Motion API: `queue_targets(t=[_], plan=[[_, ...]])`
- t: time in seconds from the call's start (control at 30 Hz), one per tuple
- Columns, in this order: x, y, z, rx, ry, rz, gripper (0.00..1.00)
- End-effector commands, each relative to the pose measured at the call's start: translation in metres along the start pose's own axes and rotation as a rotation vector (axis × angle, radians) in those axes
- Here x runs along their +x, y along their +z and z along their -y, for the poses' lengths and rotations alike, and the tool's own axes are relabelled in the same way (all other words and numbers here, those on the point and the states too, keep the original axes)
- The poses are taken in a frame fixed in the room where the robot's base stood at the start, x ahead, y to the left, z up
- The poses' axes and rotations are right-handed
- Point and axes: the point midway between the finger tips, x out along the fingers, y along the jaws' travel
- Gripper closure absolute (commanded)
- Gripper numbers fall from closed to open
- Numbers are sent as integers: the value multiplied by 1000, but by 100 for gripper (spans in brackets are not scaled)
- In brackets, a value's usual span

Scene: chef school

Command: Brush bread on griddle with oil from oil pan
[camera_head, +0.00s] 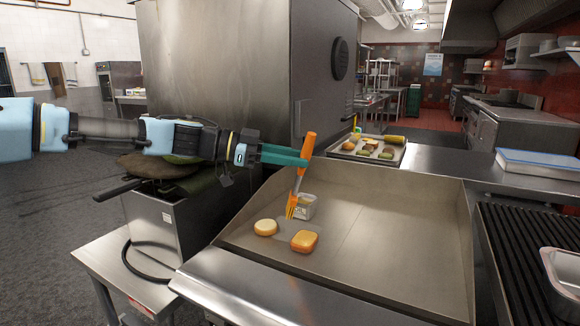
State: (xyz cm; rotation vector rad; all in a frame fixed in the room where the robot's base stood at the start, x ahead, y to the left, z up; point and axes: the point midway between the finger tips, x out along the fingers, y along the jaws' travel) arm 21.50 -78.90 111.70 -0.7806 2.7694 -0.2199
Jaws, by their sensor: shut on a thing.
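My gripper (283,155) is shut on an orange-handled brush (309,144). The brush hangs nearly upright above the griddle, its orange bristle head (291,208) pointing down. A small square metal oil pan (305,206) stands on the griddle (372,255), just behind and to the right of the bristles. Part of the pan is hidden by the brush. Two pieces of bread lie on the griddle in front: a round pale one (266,228) and a squarer browned one (304,241). The bristles appear above and between them; whether they touch anything I cannot tell.
A tray with food pieces (400,155) stands behind the griddle. A blue-lidded tray (540,164) rests on the counter at right. A black grill grate (510,250) with a metal pan (562,275) adjoins the griddle. The griddle's right half is clear.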

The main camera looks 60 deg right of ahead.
Motion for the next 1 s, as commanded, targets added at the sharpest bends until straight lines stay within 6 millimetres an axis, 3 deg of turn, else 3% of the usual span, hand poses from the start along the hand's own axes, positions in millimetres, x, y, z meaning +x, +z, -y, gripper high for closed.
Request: queue_targets(t=[0.2,0.63,1.0], plan=[[3,-14,3,0,-1,0,100],[3,-18,4,0,-1,0,100],[-4,-50,12,0,-2,0,100]])
